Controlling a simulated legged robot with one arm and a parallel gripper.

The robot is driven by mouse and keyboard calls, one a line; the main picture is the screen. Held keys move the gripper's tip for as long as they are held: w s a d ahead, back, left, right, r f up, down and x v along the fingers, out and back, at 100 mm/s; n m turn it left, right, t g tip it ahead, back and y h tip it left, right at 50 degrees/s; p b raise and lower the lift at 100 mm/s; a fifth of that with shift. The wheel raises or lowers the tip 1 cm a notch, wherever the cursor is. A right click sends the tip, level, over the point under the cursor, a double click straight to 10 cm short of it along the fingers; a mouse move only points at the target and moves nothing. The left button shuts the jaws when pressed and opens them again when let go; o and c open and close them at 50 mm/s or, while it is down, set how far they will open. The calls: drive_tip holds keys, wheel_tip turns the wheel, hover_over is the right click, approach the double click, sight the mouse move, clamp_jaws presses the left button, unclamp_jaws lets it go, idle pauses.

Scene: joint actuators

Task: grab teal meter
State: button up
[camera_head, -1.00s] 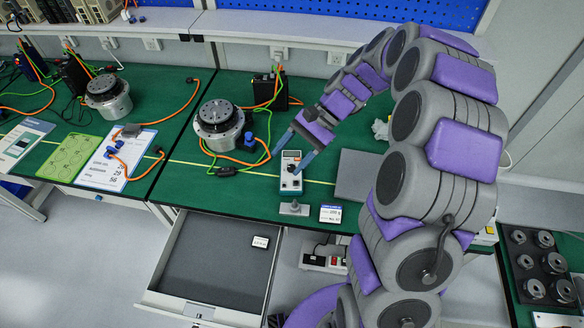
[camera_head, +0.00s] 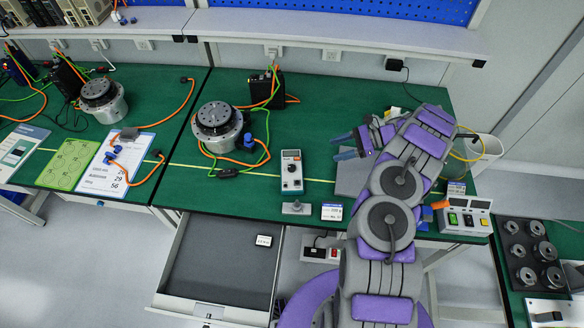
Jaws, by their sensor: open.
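A small hand-held meter (camera_head: 291,171), pale with a dark dial, lies on the green bench top near the front edge, above the open drawer. Its exact colour is hard to tell at this size. My gripper (camera_head: 336,147) is to its upper right, with its two blue-grey fingers apart and pointing left. The gripper is open and empty, and a clear gap separates it from the meter.
A round motor (camera_head: 217,126) with orange and green cables stands left of the meter. A grey stand (camera_head: 296,208) and a small label card (camera_head: 331,212) lie in front of it. A grey plate (camera_head: 352,178) lies under my arm. A drawer (camera_head: 220,262) stands open below.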

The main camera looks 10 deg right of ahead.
drive_tip(key=d+f, duration=0.2)
drive_tip(key=b, duration=0.2)
approach(293, 167)
drive_tip(key=a, duration=0.2)
drive_tip(key=shift+w+a+f+m, duration=0.3)
drive_tip(key=shift+a+f+m, duration=0.05)
drive_tip(key=shift+a+m, duration=0.05)
drive_tip(key=shift+f+b+x, duration=0.15)
drive_tip(key=shift+b+x, duration=0.25)
drive_tip(key=shift+x, duration=0.95)
drive_tip(key=shift+f+b+x, duration=0.15)
drive_tip(key=shift+b+x, duration=0.25)
drive_tip(key=shift+x, duration=0.9)
drive_tip(key=shift+s+d+r+t, duration=0.1)
drive_tip(key=shift+s+d+t, duration=0.05)
drive_tip(key=shift+t, duration=0.15)
clamp_jaws()
